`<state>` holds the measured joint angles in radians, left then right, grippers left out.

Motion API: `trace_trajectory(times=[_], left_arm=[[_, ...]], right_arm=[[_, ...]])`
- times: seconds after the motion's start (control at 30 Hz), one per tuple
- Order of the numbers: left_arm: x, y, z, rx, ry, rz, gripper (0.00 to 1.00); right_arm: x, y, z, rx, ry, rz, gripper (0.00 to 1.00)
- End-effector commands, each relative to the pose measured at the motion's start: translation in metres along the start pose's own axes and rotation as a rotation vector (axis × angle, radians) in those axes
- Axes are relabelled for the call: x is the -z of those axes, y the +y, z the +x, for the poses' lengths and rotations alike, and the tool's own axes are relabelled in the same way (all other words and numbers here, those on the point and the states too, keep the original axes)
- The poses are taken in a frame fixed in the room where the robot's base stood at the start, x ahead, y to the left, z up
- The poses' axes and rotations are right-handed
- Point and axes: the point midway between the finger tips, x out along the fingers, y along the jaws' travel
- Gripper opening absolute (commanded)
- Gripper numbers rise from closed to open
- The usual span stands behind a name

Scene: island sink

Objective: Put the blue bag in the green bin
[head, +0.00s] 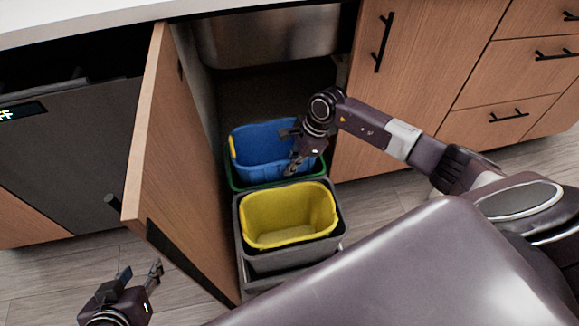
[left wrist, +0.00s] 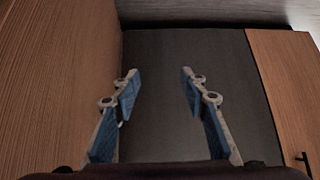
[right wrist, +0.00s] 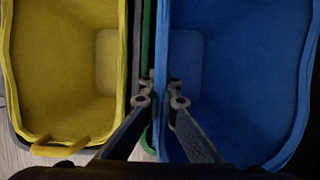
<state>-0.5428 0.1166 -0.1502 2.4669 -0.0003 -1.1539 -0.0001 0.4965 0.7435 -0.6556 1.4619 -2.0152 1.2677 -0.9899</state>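The blue bag (head: 262,145) sits upright inside the green bin (head: 275,184), whose green rim shows along the bag's near side. In the right wrist view the blue bag (right wrist: 235,75) fills the right side, with a strip of the green bin (right wrist: 148,45) to its left. My right gripper (head: 293,168) is at the bag's near edge. Its fingertips (right wrist: 159,78) are close together on either side of the bag's rim, seemingly pinching it. My left gripper (head: 140,272) is open and empty, low in front of the cabinet door; its spread fingers (left wrist: 158,78) show in the left wrist view.
A grey bin (head: 250,262) with a yellow bag (head: 290,205) stands just in front. The open cabinet door (head: 180,150) is at the left, between my left gripper and the bins. The metal sink (head: 265,35) hangs above. Closed drawers (head: 510,110) are at the right.

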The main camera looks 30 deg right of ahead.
Motion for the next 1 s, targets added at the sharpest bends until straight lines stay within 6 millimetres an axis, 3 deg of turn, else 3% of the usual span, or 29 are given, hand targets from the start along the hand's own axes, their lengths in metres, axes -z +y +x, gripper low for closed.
trace_trajectory(times=[1.0], left_arm=[[0.034,0.004,0.004,-0.007,0.131,0.002,0.4]], right_arm=[[0.002,0.0,0.005,0.001,0.0,0.0,0.0]])
